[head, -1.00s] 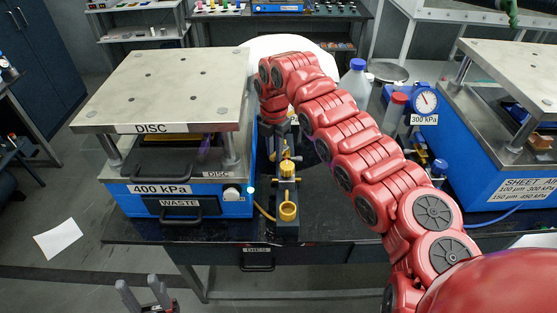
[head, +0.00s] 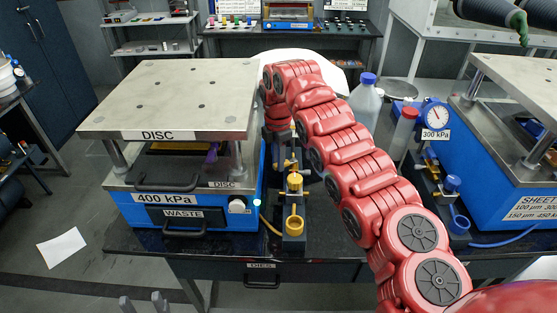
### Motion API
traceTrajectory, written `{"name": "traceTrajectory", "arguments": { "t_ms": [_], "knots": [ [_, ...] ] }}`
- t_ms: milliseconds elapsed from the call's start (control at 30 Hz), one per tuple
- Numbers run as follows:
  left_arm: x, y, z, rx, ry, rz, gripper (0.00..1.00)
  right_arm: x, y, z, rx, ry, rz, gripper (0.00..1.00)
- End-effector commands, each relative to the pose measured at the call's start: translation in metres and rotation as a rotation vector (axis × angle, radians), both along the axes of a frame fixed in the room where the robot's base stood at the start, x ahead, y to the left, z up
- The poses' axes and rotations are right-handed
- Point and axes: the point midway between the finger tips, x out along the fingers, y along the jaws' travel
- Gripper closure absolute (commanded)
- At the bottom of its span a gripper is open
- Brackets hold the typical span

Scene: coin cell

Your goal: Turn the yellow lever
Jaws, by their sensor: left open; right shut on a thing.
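A dark upright fixture with yellow parts stands on the black bench, right of the blue disc press (head: 120,205). A small yellow lever (head: 291,162) shows near its top, with a yellow knob and a yellow cup (head: 294,225) below. My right arm reaches in from the right and bends down over the fixture's back. My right gripper (head: 282,148) is shut on the yellow lever, largely hidden by my wrist and the fixture; the exact contact is hard to see. My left gripper (head: 137,304) is at the bottom edge, open and empty, with only its fingertips showing.
A clear bottle with a blue cap (head: 366,105), a red-capped bottle (head: 405,130) and a pressure gauge (head: 436,116) stand right of my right arm. A second blue press (head: 500,190) is at far right. White paper (head: 62,248) lies on the floor.

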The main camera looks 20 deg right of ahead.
Motion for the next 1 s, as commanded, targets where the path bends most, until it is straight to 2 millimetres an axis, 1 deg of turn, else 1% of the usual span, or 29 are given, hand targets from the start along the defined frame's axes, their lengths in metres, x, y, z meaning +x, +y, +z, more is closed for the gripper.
{"name": "traceTrajectory", "arguments": {
  "t_ms": [133, 167, 300, 333, 600, 733, 867, 900, 1000],
  "knots": [
    [0.0, 0.0, 0.0, 0.0, 0.0, 0.0, 0.5, 0.0, 0.0, 0.0, 0.0, -0.002, 0.001, 1.0],
    [0.0, 0.0, 0.0, 0.0, 0.0, 0.0, 0.5, 0.0, 0.0, 0.0, 0.0, -0.002, 0.001, 0.73],
    [0.0, 0.0, 0.0, 0.0, 0.0, 0.0, 0.5, 0.0, 0.0, 0.0, 0.0, -0.002, 0.002, 0.48],
    [0.0, 0.0, 0.0, 0.0, 0.0, 0.0, 0.5, 0.0, 0.0, 0.0, 0.0, -0.002, 0.002, 0.45],
    [0.0, 0.0, 0.0, 0.0, 0.0, 0.0, 0.5, 0.0, 0.0, 0.001, 0.0, -0.001, 0.002, 0.45],
    [0.0, 0.0, -0.003, 0.0, 0.0, 0.0, 0.5, 0.001, 0.0, 0.009, -0.001, -0.002, 0.001, 0.45],
    [0.0, 0.0, -0.008, 0.0, 0.0, 0.0, 0.5, 0.001, 0.002, 0.031, 0.001, -0.007, 0.002, 0.45],
    [0.0, 0.0, -0.006, 0.0, 0.0, 0.0, 0.5, 0.002, 0.002, 0.042, -0.002, -0.008, 0.004, 0.45],
    [0.0, 0.0, -0.005, 0.0, 0.0, 0.0, 0.5, 0.001, 0.003, 0.064, 0.002, -0.005, 0.004, 0.45]
  ]
}}
